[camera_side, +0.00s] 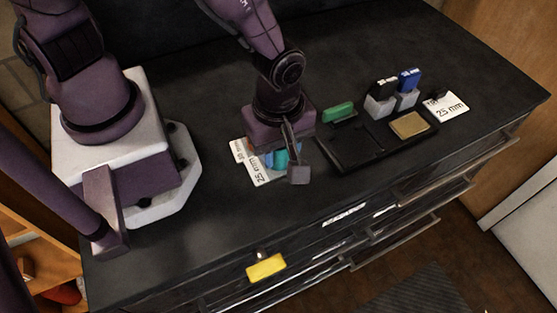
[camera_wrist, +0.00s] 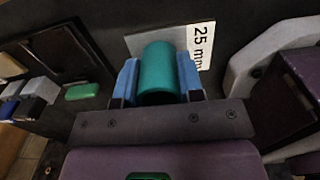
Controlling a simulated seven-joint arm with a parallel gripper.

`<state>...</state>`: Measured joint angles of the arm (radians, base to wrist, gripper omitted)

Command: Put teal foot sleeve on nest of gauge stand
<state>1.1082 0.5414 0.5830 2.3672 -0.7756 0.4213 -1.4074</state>
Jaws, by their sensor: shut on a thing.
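The teal foot sleeve (camera_wrist: 158,70) is a smooth cylinder held between the two blue fingers of my gripper (camera_wrist: 157,82) in the wrist view. In the side view the sleeve (camera_side: 281,159) is mostly hidden behind my gripper (camera_side: 284,155), low over the white 25 mm card (camera_side: 262,172). I cannot tell whether the sleeve touches the card or the counter. No part is clearly recognisable as the gauge stand or its nest; a black tray (camera_side: 372,158) with a recessed dark section and a gold pad (camera_side: 410,125) lies to the right of my gripper.
A green block (camera_side: 338,112) sits at the tray's back left edge. Grey blocks (camera_side: 380,106) with black and blue tags (camera_side: 409,79) stand behind the tray. Another 25 mm card (camera_side: 450,106) lies at the right. A yellow piece (camera_side: 266,267) is at the cabinet front. The back counter is clear.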

